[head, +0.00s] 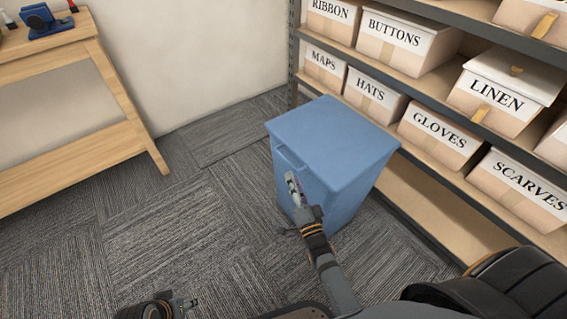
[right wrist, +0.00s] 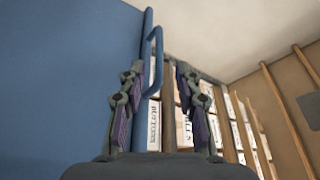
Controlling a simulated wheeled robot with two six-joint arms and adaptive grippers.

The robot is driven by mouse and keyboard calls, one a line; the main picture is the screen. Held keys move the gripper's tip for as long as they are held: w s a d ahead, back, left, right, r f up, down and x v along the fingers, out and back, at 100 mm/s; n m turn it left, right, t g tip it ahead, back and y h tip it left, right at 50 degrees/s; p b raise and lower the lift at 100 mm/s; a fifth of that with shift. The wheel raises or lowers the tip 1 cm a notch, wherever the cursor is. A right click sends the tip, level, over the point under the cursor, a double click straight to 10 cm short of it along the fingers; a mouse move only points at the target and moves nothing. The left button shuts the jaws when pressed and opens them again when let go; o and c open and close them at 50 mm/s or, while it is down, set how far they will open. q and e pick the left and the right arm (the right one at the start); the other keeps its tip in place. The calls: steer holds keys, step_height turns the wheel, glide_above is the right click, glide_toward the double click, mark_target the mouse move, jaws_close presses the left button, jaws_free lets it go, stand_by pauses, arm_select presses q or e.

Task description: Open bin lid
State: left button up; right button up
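A blue bin (head: 350,190) stands on the carpet with its flat blue lid (head: 333,135) shut. A blue bar handle (head: 287,158) sticks out near the top of its front side. My right gripper (head: 291,178) is at the bin's front, just below the handle. In the right wrist view my right gripper (right wrist: 160,75) has its fingers apart. The handle (right wrist: 152,50) shows between them, nearer the left finger, and I cannot tell whether it touches. My left gripper (head: 190,303) is low at the bottom edge, far from the bin; its finger opening is unclear.
A shelf unit (head: 425,88) with labelled boxes stands close behind and right of the bin. A wooden bench (head: 110,120) is at the left. The carpet (head: 190,220) between bench and bin is clear.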

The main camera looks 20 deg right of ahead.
mark_target(286, 159)
steer(key=b+x, duration=0.2)
steer(key=x, duration=0.6)
steer(key=shift+w, duration=0.25)
arm_select(q)
steer(key=shift+w+d+f+t, duration=0.15)
steer(key=shift+d+f+t, duration=0.15)
steer(key=shift+f, duration=0.3)
steer(key=shift+w+d+f+t, duration=0.15)
steer(key=shift+f+t, duration=0.25)
steer(key=shift+f, duration=0.15)
arm_select(e)
jaws_close()
